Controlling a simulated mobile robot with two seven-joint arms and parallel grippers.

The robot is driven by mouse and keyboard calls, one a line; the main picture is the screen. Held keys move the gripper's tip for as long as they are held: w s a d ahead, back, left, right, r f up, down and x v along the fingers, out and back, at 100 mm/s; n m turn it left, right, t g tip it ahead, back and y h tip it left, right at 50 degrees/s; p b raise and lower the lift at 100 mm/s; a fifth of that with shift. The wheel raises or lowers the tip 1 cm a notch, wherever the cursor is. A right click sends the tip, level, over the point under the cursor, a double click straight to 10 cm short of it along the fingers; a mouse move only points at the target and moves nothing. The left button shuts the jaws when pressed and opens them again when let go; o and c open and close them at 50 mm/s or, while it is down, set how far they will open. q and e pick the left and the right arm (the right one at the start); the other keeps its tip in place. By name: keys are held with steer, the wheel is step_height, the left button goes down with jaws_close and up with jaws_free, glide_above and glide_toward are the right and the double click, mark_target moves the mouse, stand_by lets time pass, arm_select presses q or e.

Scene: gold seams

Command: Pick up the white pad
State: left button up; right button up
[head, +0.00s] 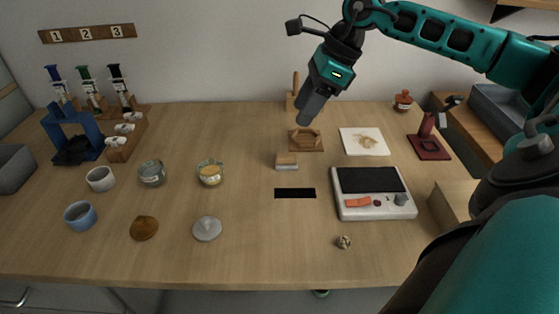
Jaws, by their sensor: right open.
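No thing is plainly a white pad. A flat white square sheet (352,148) with a tan patch in its middle lies at the back right of the table. A small block (287,160) with a wooden top and a pale lower part sits left of it, and could also be the pad. My right gripper (311,108) points down, open, up and left of the sheet, and appears above the table's back part. I see nothing held in it; its fingers overlap in the view. My left gripper is not in view.
A wooden stand (306,146) with a hexagonal rim is below my right gripper. A scale (350,212) stands in front of the sheet, and a dark red stand (429,147) is to its right. A black strip (295,193) lies in front of the block. Cups and jars fill the left.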

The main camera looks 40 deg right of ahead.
steer(key=d, duration=0.2)
glide_above(287, 155)
steer(key=s+d, duration=0.1)
steer(key=d, duration=0.1)
steer(key=shift+h, duration=0.3)
steer(key=f, duration=0.3)
steer(key=f+b, duration=0.1)
steer(key=f, duration=0.3)
steer(key=shift+s+a, duration=0.1)
steer(key=shift+s, duration=0.1)
steer(key=x, duration=0.5)
steer(key=shift+s+f+b, duration=0.1)
steer(key=shift+s+b, duration=0.05)
steer(key=shift+b, duration=0.15)
steer(key=shift+c, duration=0.4)
jaws_close()
